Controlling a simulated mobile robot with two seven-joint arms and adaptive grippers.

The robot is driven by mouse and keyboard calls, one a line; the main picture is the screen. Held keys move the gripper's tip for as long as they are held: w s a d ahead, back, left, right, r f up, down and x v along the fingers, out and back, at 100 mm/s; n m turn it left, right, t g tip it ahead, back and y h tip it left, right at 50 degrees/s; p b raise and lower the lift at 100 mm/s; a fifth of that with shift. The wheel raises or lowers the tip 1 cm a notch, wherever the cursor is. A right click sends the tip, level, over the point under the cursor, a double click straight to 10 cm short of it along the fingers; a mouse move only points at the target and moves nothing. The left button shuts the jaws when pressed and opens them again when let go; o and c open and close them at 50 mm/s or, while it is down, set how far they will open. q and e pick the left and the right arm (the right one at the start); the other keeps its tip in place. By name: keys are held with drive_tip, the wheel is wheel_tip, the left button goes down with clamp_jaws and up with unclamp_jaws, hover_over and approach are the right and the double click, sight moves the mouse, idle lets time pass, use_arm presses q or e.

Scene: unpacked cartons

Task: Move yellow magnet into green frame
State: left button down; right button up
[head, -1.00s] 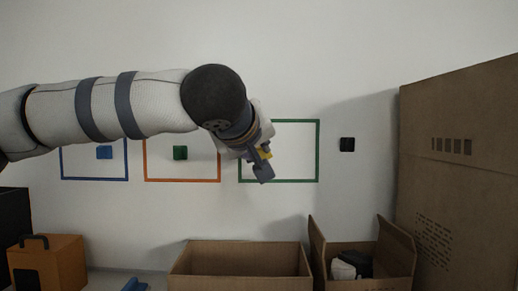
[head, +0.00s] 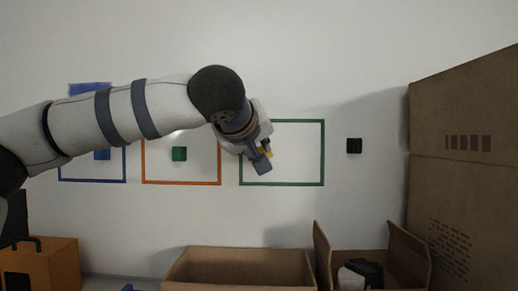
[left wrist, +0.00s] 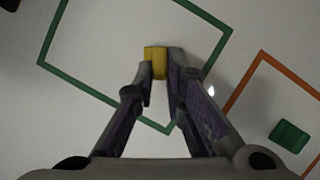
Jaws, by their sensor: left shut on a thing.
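The yellow magnet (left wrist: 155,62) is between the fingertips of my left gripper (left wrist: 158,72) in the left wrist view. The left gripper is shut on it. In the head view the magnet (head: 268,153) shows as a small yellow patch beside the left gripper (head: 262,162). The green frame (head: 324,150) is an outline on the white wall. In the head view the gripper overlaps its left part. In the left wrist view the magnet appears inside the green frame (left wrist: 85,93). I cannot tell whether the magnet touches the wall. My right gripper is not in view.
An orange frame (head: 180,183) holds a green magnet (head: 179,153). A blue frame (head: 93,181) holds a blue magnet (head: 102,154), partly behind my arm. A black magnet (head: 354,146) is right of the green frame. Open cartons (head: 240,268) stand below, and a tall carton (head: 462,170) at right.

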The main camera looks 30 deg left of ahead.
use_arm(q)
drive_tip(key=shift+w+a, duration=0.2)
drive_tip(key=shift+w, duration=0.15)
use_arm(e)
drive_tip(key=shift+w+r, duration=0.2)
use_arm(q)
drive_tip(key=c, duration=1)
unclamp_jaws()
drive_tip(key=shift+d+p+v, duration=0.2)
drive_tip(key=shift+p+v, duration=0.7)
drive_tip(key=shift+v, duration=0.65)
drive_tip(key=shift+s+d+f+p, duration=0.1)
drive_tip(key=shift+s+d+f, duration=0.1)
drive_tip(key=shift+s+d, duration=0.35)
drive_tip(key=shift+s+d+f+p, duration=0.15)
drive_tip(key=shift+s+d, duration=0.25)
drive_tip(key=shift+s, duration=0.4)
drive_tip(key=shift+s+d+f+p, duration=0.1)
drive_tip(key=shift+s+d+f, duration=0.1)
drive_tip(key=shift+s+d, duration=0.35)
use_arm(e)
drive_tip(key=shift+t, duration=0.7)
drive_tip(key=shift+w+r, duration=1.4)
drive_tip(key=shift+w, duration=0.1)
use_arm(q)
drive_tip(key=shift+s+a, duration=0.1)
